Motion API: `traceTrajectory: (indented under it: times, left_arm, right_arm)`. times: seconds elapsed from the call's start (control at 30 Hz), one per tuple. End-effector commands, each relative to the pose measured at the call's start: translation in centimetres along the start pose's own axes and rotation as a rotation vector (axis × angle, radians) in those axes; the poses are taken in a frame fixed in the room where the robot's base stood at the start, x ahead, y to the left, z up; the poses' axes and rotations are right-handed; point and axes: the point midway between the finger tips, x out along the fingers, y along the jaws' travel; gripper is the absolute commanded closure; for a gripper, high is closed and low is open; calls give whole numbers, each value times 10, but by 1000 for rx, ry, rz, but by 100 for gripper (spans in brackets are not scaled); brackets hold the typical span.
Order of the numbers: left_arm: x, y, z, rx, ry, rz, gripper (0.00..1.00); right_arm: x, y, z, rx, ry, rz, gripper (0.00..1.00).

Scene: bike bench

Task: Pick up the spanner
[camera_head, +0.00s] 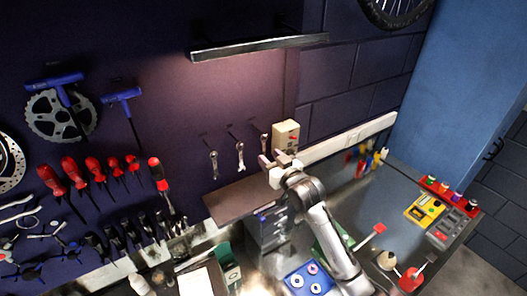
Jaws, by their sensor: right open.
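Several tools hang on the dark wall panel. Three of them are metal spanners in a row: the left spanner (214,164), the middle spanner (239,155) and the right spanner (264,142). My right gripper (270,161) is open, at the end of my right arm reaching up from the lower right. In the picture it is just below the right spanner, whose lower end is close to or behind the fingers. I cannot tell whether they touch. No spanner is seen held. My left gripper is not in view.
A beige box with a red button (286,136) is on the wall close to my right gripper. A brown board (235,198) and a grey drawer unit (267,229) are below. Red-handled screwdrivers (75,172) hang left. A lamp bar (258,47) juts out above.

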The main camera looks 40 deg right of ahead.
Motion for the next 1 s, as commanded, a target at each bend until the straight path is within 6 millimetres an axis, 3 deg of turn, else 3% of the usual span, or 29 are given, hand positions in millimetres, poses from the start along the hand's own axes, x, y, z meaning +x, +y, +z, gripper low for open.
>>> traceTrajectory:
  times: [0.27, 0.6, 1.0]
  left_arm:
    - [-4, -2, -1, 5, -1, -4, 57]
    - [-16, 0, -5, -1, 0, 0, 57]
    - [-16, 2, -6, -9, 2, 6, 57]
  right_arm:
    - [14, 0, -1, -1, -1, 0, 56]
    - [51, 1, 2, -1, -1, 0, 56]
    - [59, 0, 3, -1, 0, -1, 56]
